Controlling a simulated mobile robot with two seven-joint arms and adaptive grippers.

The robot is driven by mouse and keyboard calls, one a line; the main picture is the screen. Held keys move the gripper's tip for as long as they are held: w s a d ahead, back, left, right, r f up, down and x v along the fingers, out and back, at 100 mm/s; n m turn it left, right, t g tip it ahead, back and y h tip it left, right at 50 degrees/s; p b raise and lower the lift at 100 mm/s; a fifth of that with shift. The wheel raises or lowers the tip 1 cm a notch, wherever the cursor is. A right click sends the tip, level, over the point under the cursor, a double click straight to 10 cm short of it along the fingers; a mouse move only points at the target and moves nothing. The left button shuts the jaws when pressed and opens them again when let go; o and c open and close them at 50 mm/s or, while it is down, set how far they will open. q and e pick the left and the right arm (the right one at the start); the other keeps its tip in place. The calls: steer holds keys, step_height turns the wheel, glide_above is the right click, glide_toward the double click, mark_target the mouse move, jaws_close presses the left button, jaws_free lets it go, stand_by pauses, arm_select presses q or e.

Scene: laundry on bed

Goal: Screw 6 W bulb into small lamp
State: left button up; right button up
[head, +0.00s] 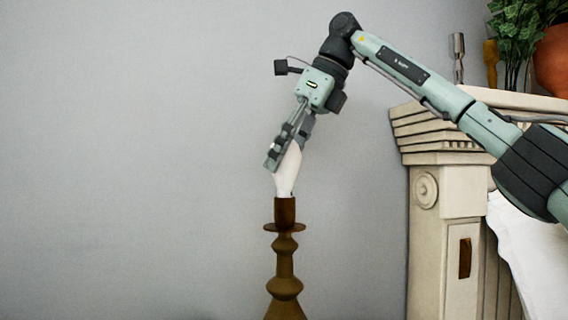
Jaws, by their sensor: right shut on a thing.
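A white bulb (286,174) stands almost upright at the top of a brown turned lamp (285,245). Its lower end meets the lamp's dark socket (285,211); how far it sits inside cannot be seen. My right gripper (284,156) comes down from the upper right, tilted, and is shut on the bulb's upper part, which its fingers partly hide. The lamp's base runs below the picture's edge. No rating is readable on the bulb. My left gripper is not in the picture.
A cream carved mantelpiece (432,212) stands right of the lamp. On top are a metal candlestick (458,58), a yellow-brown object (491,62) and a green plant (518,28) by a terracotta pot (553,60). White cloth (522,245) hangs at right. Space left of the lamp is clear before a grey wall.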

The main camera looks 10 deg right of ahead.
steer(key=shift+f+m+t+b, duration=0.15)
steer(key=shift+m+t+b, duration=0.3)
steer(key=shift+m, duration=0.35)
steer(key=shift+m+h, duration=0.5)
steer(key=shift+m, duration=0.1)
steer(key=shift+w+m+t, duration=0.1)
steer(key=shift+m+t, duration=0.15)
steer(key=shift+m, duration=0.15)
steer(key=shift+b, duration=0.35)
steer(key=shift+m+h, duration=0.4)
steer(key=shift+m, duration=0.2)
steer(key=shift+m+t+h+b, duration=0.3)
steer(key=shift+m+t+h, duration=0.2)
steer(key=shift+m, duration=0.6)
